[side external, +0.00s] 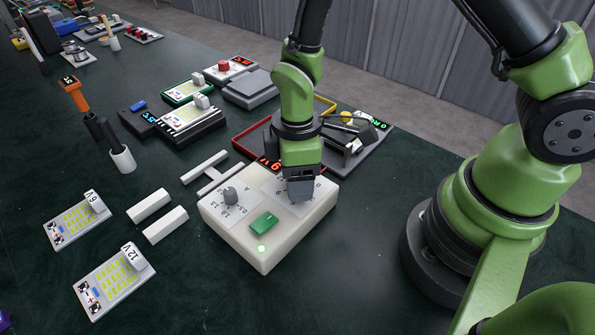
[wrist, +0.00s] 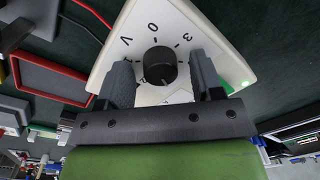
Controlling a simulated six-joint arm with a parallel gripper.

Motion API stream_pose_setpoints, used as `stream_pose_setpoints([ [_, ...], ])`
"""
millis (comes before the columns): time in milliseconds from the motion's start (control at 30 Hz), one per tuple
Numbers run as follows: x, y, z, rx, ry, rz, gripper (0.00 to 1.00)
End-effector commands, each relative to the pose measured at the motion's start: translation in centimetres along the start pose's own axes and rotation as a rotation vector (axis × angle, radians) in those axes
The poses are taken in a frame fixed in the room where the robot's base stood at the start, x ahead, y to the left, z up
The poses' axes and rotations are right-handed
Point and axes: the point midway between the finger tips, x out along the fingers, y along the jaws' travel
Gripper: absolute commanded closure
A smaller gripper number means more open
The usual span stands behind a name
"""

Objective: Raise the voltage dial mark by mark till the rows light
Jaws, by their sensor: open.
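The cream power supply box (side external: 285,238) stands on the dark table with a green switch (side external: 263,224), a glowing green lamp (side external: 261,248) and a grey left knob (side external: 230,195). My gripper (side external: 300,192) points down over its right dial and hides most of it. In the wrist view the black voltage knob (wrist: 159,66) sits between the open, separated fingers (wrist: 160,82); I cannot tell whether they touch it. The marks V, 0 and 3 show around it. Two boards with pale yellow-green rows, one labelled 12 V (side external: 112,280), one smaller-labelled (side external: 77,220), lie at the left; whether they are lit is unclear.
The front table is clear.

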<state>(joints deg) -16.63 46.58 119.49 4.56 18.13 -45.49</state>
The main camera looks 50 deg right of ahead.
Motion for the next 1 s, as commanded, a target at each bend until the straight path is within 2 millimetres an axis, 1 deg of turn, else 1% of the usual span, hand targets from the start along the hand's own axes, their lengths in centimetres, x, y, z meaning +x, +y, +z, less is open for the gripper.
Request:
stream_pose_setpoints([
  [100, -0.02, 0.01, -0.01, 0.000, 0.000, 0.000, 0.40],
  [133, -0.03, 0.01, -0.01, 0.000, 0.000, 0.000, 0.42],
  [333, -0.05, 0.01, 0.00, 0.000, 0.000, 0.000, 0.88],
  [667, -0.07, 0.02, 0.01, 0.033, 0.002, 0.000, 0.89],
  [867, -0.08, 0.02, 0.03, 0.133, 0.008, -0.001, 0.89],
  [1000, -0.09, 0.01, 0.05, 0.245, 0.013, -0.001, 0.89],
])
